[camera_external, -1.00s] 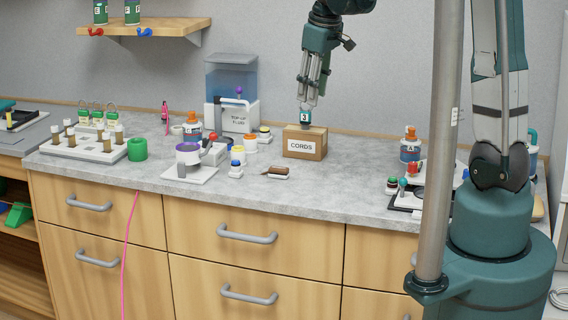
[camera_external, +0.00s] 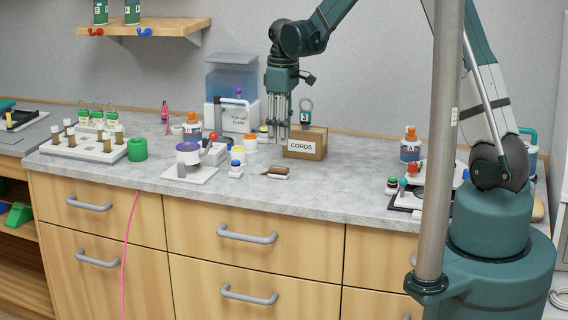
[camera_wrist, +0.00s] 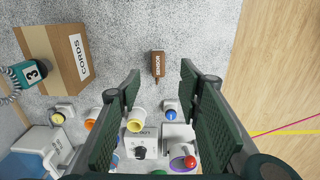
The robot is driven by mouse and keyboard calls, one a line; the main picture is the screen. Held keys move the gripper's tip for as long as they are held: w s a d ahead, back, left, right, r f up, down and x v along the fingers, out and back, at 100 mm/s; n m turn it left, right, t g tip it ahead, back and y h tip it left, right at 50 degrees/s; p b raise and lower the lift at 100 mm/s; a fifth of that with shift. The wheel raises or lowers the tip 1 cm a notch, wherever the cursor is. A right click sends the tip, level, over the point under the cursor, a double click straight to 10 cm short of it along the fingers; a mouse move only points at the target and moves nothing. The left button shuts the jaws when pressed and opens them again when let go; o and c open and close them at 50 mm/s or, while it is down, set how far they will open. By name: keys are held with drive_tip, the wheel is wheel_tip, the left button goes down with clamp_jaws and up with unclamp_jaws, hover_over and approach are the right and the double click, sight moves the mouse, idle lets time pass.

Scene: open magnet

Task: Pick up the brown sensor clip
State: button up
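The brown sensor clip (camera_external: 278,172) lies on the grey counter in front of the cardboard box, with a paler part along its near side. In the wrist view the brown clip (camera_wrist: 158,65) shows lettering and lies just beyond the fingertips, roughly centred between them. My gripper (camera_external: 276,140) points down above the counter, behind and above the clip and left of the box. In the wrist view my gripper (camera_wrist: 160,80) has its two dark ridged fingers wide apart with nothing held between them.
The CORDS box (camera_external: 305,143) carries a teal tag marked 3 (camera_external: 306,113). A fluid tank (camera_external: 231,92) stands behind. Counter right of the clip is clear.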

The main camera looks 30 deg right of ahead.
sight(279, 167)
drive_tip(key=shift+w+a+f, duration=0.2)
drive_tip(key=shift+w+f, duration=0.1)
drive_tip(key=shift+f, duration=0.35)
drive_tip(key=shift+w+a+f, duration=0.2)
drive_tip(key=shift+w+f, duration=0.05)
drive_tip(key=shift+f, duration=0.4)
drive_tip(key=shift+f, duration=1.3)
drive_tip(key=shift+f, duration=0.15)
drive_tip(key=shift+w+d+f+p, duration=0.1)
drive_tip(key=shift+f+p, duration=0.3)
drive_tip(key=shift+f, duration=2.05)
drive_tip(key=shift+c, duration=0.3)
drive_tip(key=c, duration=0.9)
